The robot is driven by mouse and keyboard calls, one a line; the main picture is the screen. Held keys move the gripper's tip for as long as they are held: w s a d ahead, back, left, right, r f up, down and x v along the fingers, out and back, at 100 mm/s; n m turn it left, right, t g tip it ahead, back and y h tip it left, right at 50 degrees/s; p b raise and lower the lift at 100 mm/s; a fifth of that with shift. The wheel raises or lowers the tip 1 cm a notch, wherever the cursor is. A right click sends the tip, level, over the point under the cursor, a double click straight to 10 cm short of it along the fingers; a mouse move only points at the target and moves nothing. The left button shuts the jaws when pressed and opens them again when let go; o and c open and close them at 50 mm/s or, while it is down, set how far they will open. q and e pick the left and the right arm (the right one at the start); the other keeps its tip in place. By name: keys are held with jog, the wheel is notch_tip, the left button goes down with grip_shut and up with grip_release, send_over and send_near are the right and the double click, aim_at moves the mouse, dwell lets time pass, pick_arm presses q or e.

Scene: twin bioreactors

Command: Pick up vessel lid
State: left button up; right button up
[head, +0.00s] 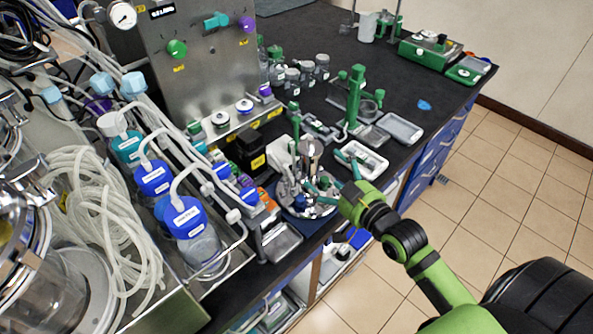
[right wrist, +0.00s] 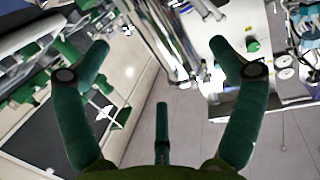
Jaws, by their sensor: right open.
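A round metal vessel lid (head: 290,188) with several upright ports and fittings appears to sit on the dark bench near its front edge, in the middle of the head view. My right gripper (head: 330,180) reaches in from the right, with its green fingers over the right side of the lid and hiding part of it. In the right wrist view the right gripper (right wrist: 158,52) has its fingers spread wide, with nothing between them. I cannot tell whether a finger touches the lid. My left gripper is not in view.
Blue-capped bottles (head: 187,218) and coiled tubing (head: 105,215) crowd the left. A black box (head: 247,152) stands just behind the lid. A white tray (head: 362,160) and a green stand (head: 355,98) lie beyond the gripper. The tiled floor (head: 520,185) at right is clear.

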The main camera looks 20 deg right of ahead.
aim_at(318, 166)
jog(key=x, duration=0.1)
jog(key=p+x, duration=0.1)
jog(key=x, duration=0.1)
jog(key=shift+r, duration=0.3)
jog(key=x, duration=0.2)
jog(key=shift+w+f, duration=0.15)
jog(key=shift+w, duration=0.1)
jog(key=shift+w+a+f, duration=0.1)
jog(key=shift+w+f, duration=0.1)
jog(key=shift+w, duration=0.3)
jog(key=shift+s, duration=0.1)
jog(key=c, duration=1.7)
jog(key=shift+r, duration=0.55)
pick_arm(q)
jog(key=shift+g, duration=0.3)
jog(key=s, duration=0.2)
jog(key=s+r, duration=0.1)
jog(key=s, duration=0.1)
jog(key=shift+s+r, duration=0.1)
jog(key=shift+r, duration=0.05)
pick_arm(e)
jog(key=shift+f, duration=0.1)
